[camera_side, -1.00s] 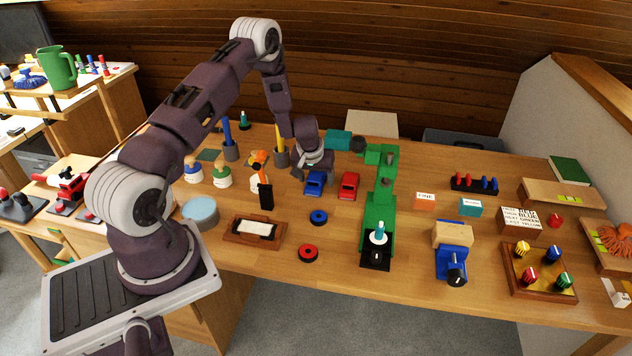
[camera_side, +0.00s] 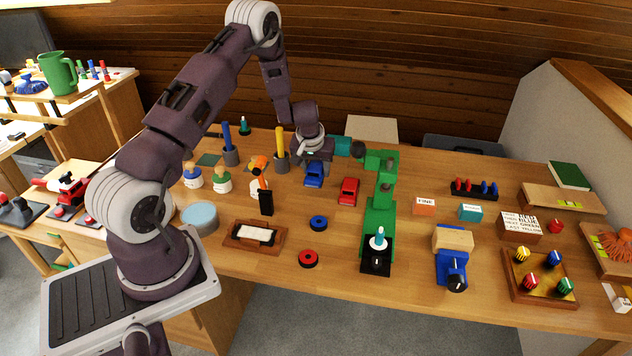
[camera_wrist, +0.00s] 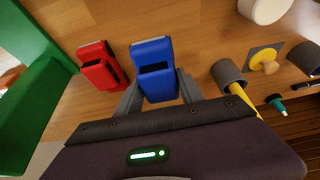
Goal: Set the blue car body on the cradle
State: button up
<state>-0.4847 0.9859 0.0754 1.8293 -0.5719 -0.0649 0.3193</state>
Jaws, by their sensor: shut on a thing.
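The blue car body (camera_side: 314,174) is between the fingers of my gripper (camera_side: 311,158), which is shut on it. It looks raised a little off the table. In the wrist view the blue car body (camera_wrist: 152,55) sits between the two grey fingers (camera_wrist: 158,88), with its front end pointing away from the palm. No part is clearly recognisable as the cradle. A low wooden frame with a white insert (camera_side: 254,235) lies nearer the front edge, but I cannot tell whether it is the cradle.
A red car (camera_side: 349,191) stands close at the right of the blue one. Beyond it is a tall green press-like stand (camera_side: 380,215). A cup with a yellow stick (camera_side: 281,160) is close on the left.

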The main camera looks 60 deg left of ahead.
aim_at(317, 163)
jog(key=v, duration=0.4)
jog(key=shift+w+a+r, duration=0.1)
jog(key=shift+w+r, duration=0.2)
jog(key=shift+r, duration=0.2)
jog(key=s+d+r+m+h, duration=0.1)
jog(key=s+d+r+m, duration=0.2)
jog(key=d, duration=0.5)
jog(key=s+d+r+m+t+h, duration=0.1)
jog(key=s+d+r+m, duration=0.15)
jog(key=d, duration=0.55)
jog(key=s+d+r+m+h, duration=0.15)
jog(key=s+d, duration=0.25)
jog(key=d, duration=0.4)
jog(key=s+a+f+n+g+y, duration=0.25)
jog(key=a+f+n+y, duration=0.4)
jog(key=n, duration=0.65)
jog(key=s+a+f+n+g+h, duration=0.25)
jog(key=s+a+n+g, duration=0.25)
jog(key=s+a+n, duration=0.65)
jog(key=shift+n+h, duration=0.25)
jog(key=shift+n, duration=0.1)
jog(key=shift+w+d+f, duration=0.15)
jog(key=shift+f, duration=0.8)
jog(key=shift+w+d+f, duration=0.1)
jog(key=shift+d+f, duration=0.05)
jog(key=shift+f, duration=0.8)
jog(key=shift+w+d+f, duration=0.15)
jog(key=shift+f, duration=0.85)
